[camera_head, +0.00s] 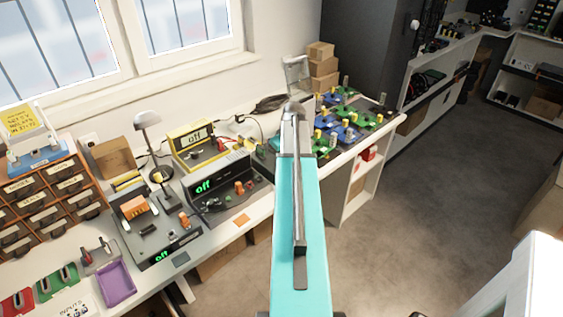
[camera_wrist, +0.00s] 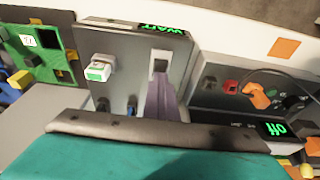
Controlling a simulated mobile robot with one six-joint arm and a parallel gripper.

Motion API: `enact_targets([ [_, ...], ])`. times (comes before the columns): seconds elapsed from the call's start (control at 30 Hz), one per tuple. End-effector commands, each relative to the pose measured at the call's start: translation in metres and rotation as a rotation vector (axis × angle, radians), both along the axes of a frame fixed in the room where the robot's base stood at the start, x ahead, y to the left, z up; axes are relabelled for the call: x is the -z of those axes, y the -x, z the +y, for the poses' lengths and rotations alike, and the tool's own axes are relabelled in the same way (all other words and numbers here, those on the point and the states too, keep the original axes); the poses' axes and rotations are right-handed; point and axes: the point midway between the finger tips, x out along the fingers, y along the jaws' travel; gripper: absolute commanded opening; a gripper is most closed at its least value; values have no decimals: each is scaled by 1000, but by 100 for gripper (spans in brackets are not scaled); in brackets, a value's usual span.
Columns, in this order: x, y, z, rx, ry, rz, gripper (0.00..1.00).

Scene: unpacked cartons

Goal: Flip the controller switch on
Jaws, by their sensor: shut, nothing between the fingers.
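Which unit is the controller is not marked in these views. In the wrist view a grey box (camera_wrist: 125,55) has a green display that seems to read WAIT, upside down. On its top are a pale slotted plate (camera_wrist: 160,60) and a white piece with a green label (camera_wrist: 99,68). My gripper (camera_wrist: 160,82) is shut and empty, its tip close by the slotted plate; contact cannot be told. In the head view my teal arm hides the gripper and most of this box. A black unit (camera_head: 240,197) beside it shows a green "off".
Green and blue boards (camera_head: 345,125) lie to the right of my arm. A desk lamp (camera_head: 147,120), wooden drawers (camera_head: 45,195) and a purple tray (camera_head: 115,284) stand left. The floor right is open.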

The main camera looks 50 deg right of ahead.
Motion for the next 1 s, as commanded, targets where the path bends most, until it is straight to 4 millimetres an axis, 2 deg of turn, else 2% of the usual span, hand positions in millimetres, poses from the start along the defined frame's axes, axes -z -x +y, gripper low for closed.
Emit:
enact_targets([
  [0.03, 8, 1, 2, 0, -9, 4, 0],
  [0.5, 10, 22, 2, 8, -8, 16, 0],
  [1.0, 7, 24, 1, 8, -7, 15, 0],
])
